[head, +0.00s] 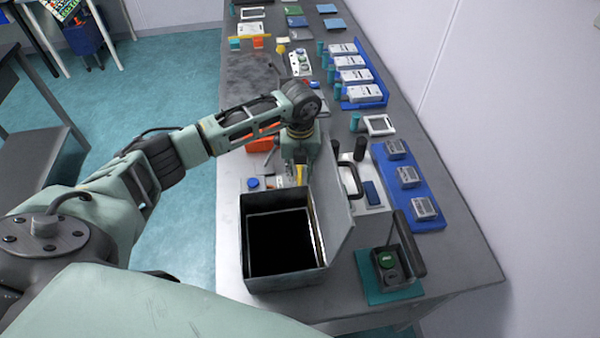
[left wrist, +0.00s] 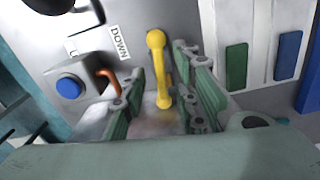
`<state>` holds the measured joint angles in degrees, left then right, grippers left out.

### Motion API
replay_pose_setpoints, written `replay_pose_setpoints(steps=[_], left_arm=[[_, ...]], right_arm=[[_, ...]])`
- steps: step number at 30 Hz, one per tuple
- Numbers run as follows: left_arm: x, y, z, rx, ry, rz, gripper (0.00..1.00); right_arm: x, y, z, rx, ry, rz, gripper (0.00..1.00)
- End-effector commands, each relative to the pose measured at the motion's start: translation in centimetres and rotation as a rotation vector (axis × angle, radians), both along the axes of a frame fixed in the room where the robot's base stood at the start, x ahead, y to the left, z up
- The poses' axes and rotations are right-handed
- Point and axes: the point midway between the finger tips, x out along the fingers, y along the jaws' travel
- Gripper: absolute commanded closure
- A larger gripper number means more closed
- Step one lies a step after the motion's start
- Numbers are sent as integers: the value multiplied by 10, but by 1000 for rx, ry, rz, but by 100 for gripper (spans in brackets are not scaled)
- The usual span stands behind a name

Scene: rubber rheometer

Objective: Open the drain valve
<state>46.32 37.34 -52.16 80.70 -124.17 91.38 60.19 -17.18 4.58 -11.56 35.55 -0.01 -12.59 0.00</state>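A yellow lever (left wrist: 158,62) with rounded ends stands out from a grey panel in the left wrist view, and a bit of it shows in the head view (head: 302,174). No readable label names it as the drain valve. My left gripper (left wrist: 162,92) is open, with its green fingers on either side of the lever and a gap showing on both sides. In the head view my left gripper (head: 299,160) points down at the bench behind the open box. My right gripper is not in view.
Left of the lever are a blue button (left wrist: 69,88), an orange bent handle (left wrist: 108,80) and a "DOWN" label (left wrist: 120,42). An open grey box (head: 285,282) with raised lid stands close in front of the gripper. Blue trays (head: 415,195) line the bench's right side.

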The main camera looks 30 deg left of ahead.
Motion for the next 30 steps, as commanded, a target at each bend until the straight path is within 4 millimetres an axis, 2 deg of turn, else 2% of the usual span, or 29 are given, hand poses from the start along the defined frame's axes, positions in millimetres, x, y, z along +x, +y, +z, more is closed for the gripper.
replay_pose_setpoints(steps=[6, 14, 24, 30], left_arm=[[0, 0, -19, -1, 2, 0, 72], [0, 0, -22, -1, 0, -1, 72], [0, 0, -21, -1, 0, -1, 100], [0, 1, -21, 0, 1, 1, 100]], right_arm=[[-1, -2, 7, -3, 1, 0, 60], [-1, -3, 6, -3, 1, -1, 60], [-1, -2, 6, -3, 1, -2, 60], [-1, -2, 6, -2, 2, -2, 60]])
